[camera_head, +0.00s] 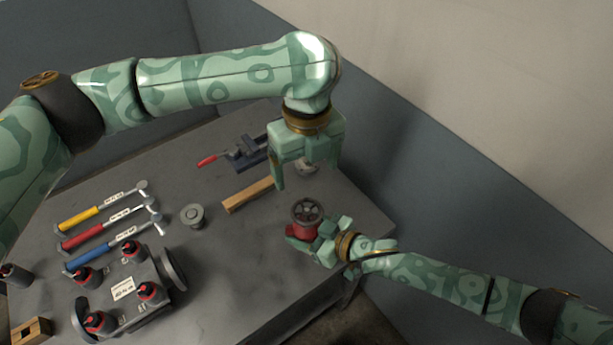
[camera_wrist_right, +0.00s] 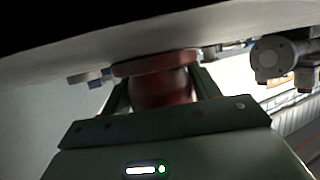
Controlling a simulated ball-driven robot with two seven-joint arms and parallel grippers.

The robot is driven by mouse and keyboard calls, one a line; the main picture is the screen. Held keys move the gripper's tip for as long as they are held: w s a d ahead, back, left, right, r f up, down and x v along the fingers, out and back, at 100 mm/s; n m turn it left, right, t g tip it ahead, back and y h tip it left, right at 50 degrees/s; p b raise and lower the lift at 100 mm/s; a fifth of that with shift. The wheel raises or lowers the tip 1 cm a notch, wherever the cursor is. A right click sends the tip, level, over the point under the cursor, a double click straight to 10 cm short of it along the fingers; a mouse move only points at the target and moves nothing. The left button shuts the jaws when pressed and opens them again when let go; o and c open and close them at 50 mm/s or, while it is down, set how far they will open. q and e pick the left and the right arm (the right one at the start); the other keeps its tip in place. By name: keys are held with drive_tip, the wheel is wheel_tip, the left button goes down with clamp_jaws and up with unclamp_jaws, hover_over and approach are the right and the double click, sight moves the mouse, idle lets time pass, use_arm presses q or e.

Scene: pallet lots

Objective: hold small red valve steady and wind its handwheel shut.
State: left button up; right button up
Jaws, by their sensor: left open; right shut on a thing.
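The small red valve (camera_head: 303,230) stands near the table's right edge, with its dark spoked handwheel (camera_head: 307,210) facing up. My right gripper (camera_head: 308,238) is shut on the valve body from the right. In the right wrist view the red body (camera_wrist_right: 163,88) sits between the two fingers, under a wide flange. My left gripper (camera_head: 307,176) is open and points down, above and slightly behind the handwheel, apart from it. Its fingers straddle no visible thing. The handwheel's rim is in clear view in the head view.
A wooden bar (camera_head: 248,195) and a blue vise with a red handle (camera_head: 245,152) lie behind. A grey round part (camera_head: 193,215) stands left of the bar. Yellow, red and blue hammers (camera_head: 105,232) lie at left, near a fixture with red-topped parts (camera_head: 125,290). The table's front right is clear.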

drive_tip(key=shift+s+d+f, duration=0.2)
drive_tip(key=shift+f, duration=0.3)
drive_tip(key=o, duration=1.8)
drive_tip(key=shift+o, duration=0.4)
drive_tip(key=shift+w+r, duration=0.1)
drive_tip(key=shift+r, duration=0.05)
drive_tip(key=shift+r, duration=0.15)
